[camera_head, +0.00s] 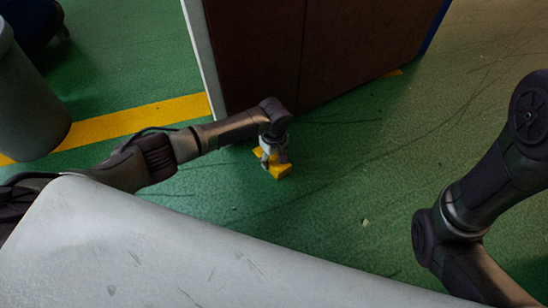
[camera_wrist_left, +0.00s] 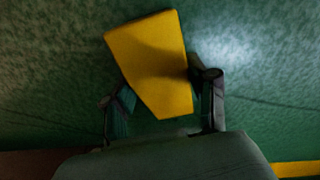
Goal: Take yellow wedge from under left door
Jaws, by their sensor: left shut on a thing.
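The yellow wedge (camera_head: 280,171) is below my left gripper (camera_head: 272,157) in the head view, just in front of the lower edge of the brown left door (camera_head: 255,60). It shows apart from the door. In the left wrist view the wedge (camera_wrist_left: 152,58) lies slantwise between the two fingers of my left gripper (camera_wrist_left: 165,100), which is shut on it. Whether the wedge touches the floor I cannot tell. My right arm is at the right of the head view, but its gripper is out of the picture.
A second brown panel (camera_head: 365,45) stands right of the seam. A grey bin (camera_head: 30,110) stands at the left, near a yellow floor line (camera_head: 140,118). The green floor (camera_head: 350,170) before the doors is clear.

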